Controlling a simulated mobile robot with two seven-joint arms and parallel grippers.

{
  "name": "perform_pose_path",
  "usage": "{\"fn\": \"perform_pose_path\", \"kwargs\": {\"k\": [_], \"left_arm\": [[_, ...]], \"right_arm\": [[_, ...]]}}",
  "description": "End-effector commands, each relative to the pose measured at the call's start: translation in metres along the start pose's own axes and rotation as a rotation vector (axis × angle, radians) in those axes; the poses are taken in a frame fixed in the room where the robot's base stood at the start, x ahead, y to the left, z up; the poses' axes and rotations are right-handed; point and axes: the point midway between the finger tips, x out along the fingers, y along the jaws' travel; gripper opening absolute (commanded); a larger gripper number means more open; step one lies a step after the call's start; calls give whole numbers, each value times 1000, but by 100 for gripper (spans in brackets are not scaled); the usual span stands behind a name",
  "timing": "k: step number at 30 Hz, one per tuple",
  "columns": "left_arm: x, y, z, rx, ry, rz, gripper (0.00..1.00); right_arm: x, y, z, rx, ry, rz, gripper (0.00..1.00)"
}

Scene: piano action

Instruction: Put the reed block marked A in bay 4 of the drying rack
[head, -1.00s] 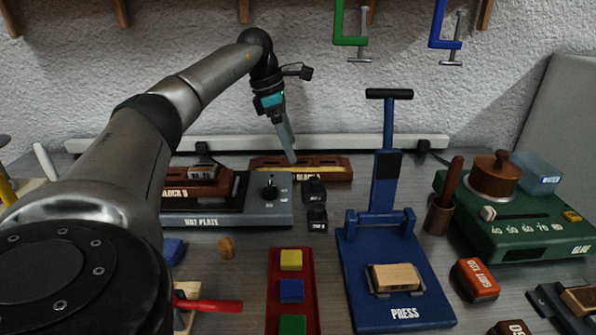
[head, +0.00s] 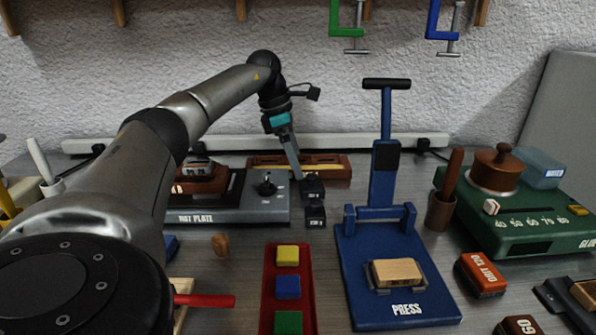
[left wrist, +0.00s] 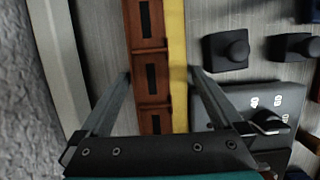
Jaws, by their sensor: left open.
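A long brown wooden block with a row of dark slots and a yellow strip along one side stands at the back of the bench in the head view (head: 335,172). Its label is not readable now, so I cannot confirm a mark A. My left gripper (head: 296,176) is open and points down at this block. In the left wrist view, the fingers (left wrist: 160,74) lie on either side of the slotted block (left wrist: 149,58), with nothing gripped. Another brown block (head: 203,182) sits by the hot plate, partly hidden by my arm. I cannot make out a drying rack with numbered bays.
The grey hot plate (head: 225,212) and small black blocks (head: 315,216) are close to the gripper. The blue press (head: 375,245) stands to the right, the green glue unit (head: 530,220) beyond it. A red tray (head: 267,310) with coloured blocks is in front.

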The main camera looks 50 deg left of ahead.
Motion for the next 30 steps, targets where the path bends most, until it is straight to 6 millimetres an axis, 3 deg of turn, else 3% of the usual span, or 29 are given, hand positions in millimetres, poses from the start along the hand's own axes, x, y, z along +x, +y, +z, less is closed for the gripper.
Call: {"fn": "perform_pose_path", "kwargs": {"k": [8,30], "left_arm": [[0,0,0,0,0,0,98],[-1,0,0,0,0,0,14]], "right_arm": [[-2,-1,0,-1,-2,-1,59],[-1,-1,0,-1,-2,-2,59]]}}
